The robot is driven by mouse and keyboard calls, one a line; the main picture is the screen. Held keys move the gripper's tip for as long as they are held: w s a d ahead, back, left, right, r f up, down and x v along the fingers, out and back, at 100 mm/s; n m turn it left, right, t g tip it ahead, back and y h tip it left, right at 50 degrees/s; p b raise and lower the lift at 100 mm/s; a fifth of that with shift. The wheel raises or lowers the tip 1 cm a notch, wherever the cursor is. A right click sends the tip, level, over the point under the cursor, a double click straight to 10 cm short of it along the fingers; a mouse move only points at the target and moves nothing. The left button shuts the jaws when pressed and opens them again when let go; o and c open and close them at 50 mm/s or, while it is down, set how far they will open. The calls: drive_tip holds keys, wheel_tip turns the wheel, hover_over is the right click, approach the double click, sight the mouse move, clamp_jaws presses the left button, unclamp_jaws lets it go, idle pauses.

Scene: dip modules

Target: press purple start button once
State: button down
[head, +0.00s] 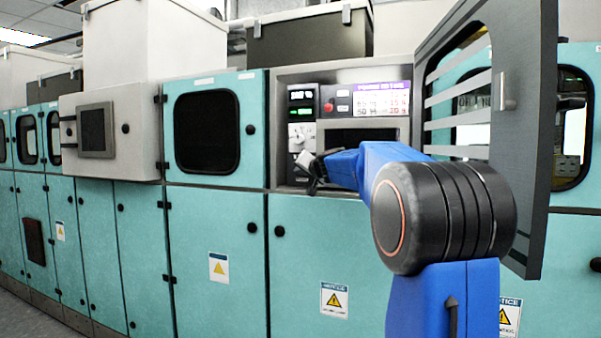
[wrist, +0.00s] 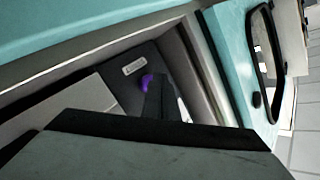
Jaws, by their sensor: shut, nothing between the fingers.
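The purple start button (wrist: 147,82) shows in the wrist view as a small purple shape on a dark panel, below a small light label plate (wrist: 134,66). My gripper (wrist: 161,98) is shut and empty, its dark fingertips right at the button and covering part of it. I cannot tell whether they touch it or whether it is pressed in. In the head view my gripper (head: 309,168) reaches into the open control bay (head: 282,130), at the lower left of the panel. The button cannot be made out there.
The bay holds a lit screen (head: 381,99), a red knob (head: 328,107), a dial (head: 301,136) and small green displays (head: 301,95). A grey louvred door (head: 540,130) stands open on the right, close to my arm. Teal cabinets (head: 215,225) line both sides.

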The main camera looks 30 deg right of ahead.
drive_tip(key=shift+w+d, duration=0.35)
drive_tip(key=shift+d, duration=0.15)
idle(0.9)
drive_tip(key=shift+a, duration=0.1)
drive_tip(key=shift+s+a, duration=0.65)
drive_tip(key=shift+a, duration=0.05)
drive_tip(key=shift+a, duration=0.1)
drive_tip(key=shift+s+a, duration=0.75)
drive_tip(key=shift+a, duration=0.2)
drive_tip(key=shift+s+a, duration=0.75)
drive_tip(key=shift+a, duration=0.2)
